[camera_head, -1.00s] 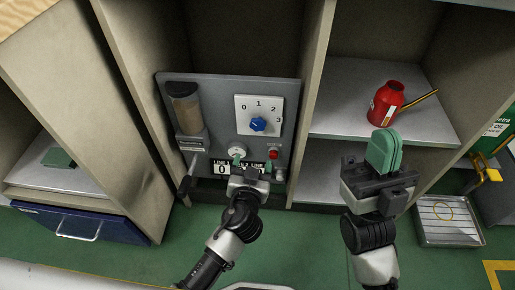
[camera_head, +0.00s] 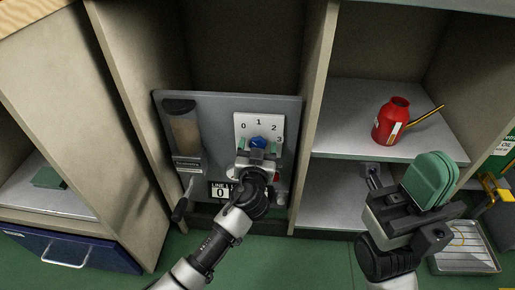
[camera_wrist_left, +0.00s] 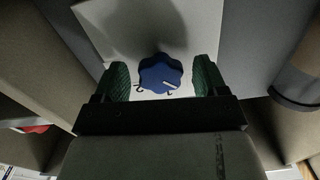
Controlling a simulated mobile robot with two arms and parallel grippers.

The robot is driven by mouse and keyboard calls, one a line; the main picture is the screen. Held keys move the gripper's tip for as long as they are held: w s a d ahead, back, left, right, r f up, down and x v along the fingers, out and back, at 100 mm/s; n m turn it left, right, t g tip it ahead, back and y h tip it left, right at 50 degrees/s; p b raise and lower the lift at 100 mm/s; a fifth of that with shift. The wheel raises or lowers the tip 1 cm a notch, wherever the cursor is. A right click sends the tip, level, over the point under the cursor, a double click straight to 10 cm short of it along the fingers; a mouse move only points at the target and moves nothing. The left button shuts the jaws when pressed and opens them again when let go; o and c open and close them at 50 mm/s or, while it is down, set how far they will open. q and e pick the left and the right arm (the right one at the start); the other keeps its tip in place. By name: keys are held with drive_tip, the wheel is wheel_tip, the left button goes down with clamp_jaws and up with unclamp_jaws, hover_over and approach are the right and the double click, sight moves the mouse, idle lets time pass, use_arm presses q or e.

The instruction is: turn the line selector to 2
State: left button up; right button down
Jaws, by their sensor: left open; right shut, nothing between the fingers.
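The line selector is a blue lobed knob (camera_head: 258,142) on a white plate (camera_head: 246,121) marked 0, 1, 2, 3. In the left wrist view the knob (camera_wrist_left: 160,74) sits between the two green fingers, with a gap on each side. A white pointer mark shows on it, but which number it points to is unclear. My left gripper (camera_head: 259,147) is open, in front of the knob, one finger on either side. It also shows in the left wrist view (camera_wrist_left: 160,82). My right gripper (camera_head: 432,178) is shut and empty, away at the right.
The grey panel (camera_head: 215,110) also carries a brown-filled clear container (camera_head: 185,135), a lever (camera_head: 182,205) and a counter reading 0 (camera_head: 220,192). Cabinet walls flank the panel.

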use_arm(q)
drive_tip(key=shift+w, duration=0.1)
drive_tip(key=c, duration=0.9)
